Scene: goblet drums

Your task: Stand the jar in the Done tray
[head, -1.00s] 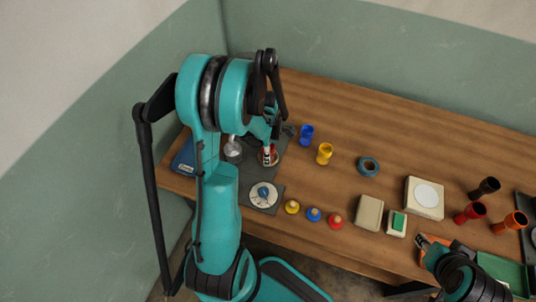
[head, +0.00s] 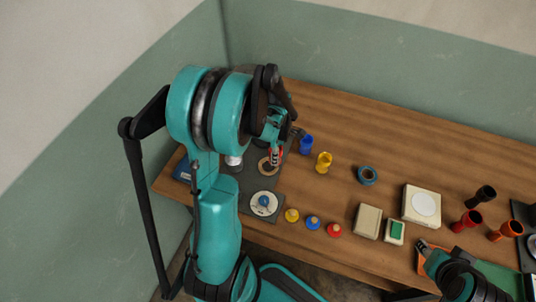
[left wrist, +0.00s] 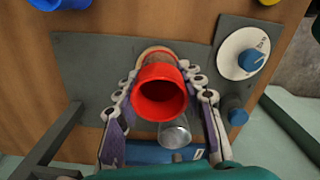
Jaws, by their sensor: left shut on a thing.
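My left gripper (head: 275,158) is shut on a red goblet drum (left wrist: 160,92), held over the dark mat; its open red mouth faces the left wrist camera. A clear, glass-like jar (left wrist: 175,132) stands close beside the held drum in that view. It shows as a pale shape (head: 234,160) in the head view, partly behind my left arm. A blue tray (head: 182,170) with a small pale label is at the table's left end, partly hidden; its lettering is unreadable. It also shows in the left wrist view (left wrist: 140,153). My right gripper (head: 424,246) is low at the right; its opening is unclear.
A tan ring (head: 265,168) and a white dial (head: 264,203) are on the mat. Blue (head: 306,145) and yellow (head: 323,162) drums stand right of my left gripper. Several small coloured knobs (head: 313,223) line the front edge. The table's back middle is clear.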

